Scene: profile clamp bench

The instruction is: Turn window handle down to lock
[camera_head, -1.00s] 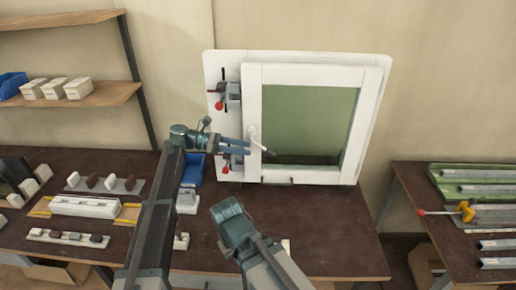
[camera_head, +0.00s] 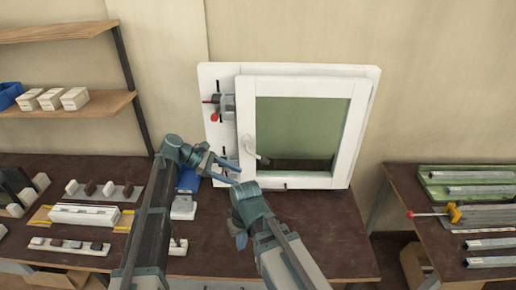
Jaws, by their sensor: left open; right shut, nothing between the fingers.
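The white window (camera_head: 243,105) with a green pane stands upright at the back of the dark bench. Its white handle (camera_head: 250,148) is on the left side of the sash, with the lever slanting down to the right. My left gripper (camera_head: 238,176) is open and empty, just below and left of the handle, its fingers pointing right. It looks apart from the handle, though depth is hard to judge. My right gripper (camera_head: 240,240) is shut and empty over the bench, in front of the window and partly hidden by its own wrist.
Clamps with red knobs (camera_head: 214,118) sit on the white board left of the sash. A blue bin (camera_head: 188,180) and a white block (camera_head: 183,207) stand near my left arm. Bench (camera_head: 330,235) is clear at right. A green tray (camera_head: 432,187) lies on the side table.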

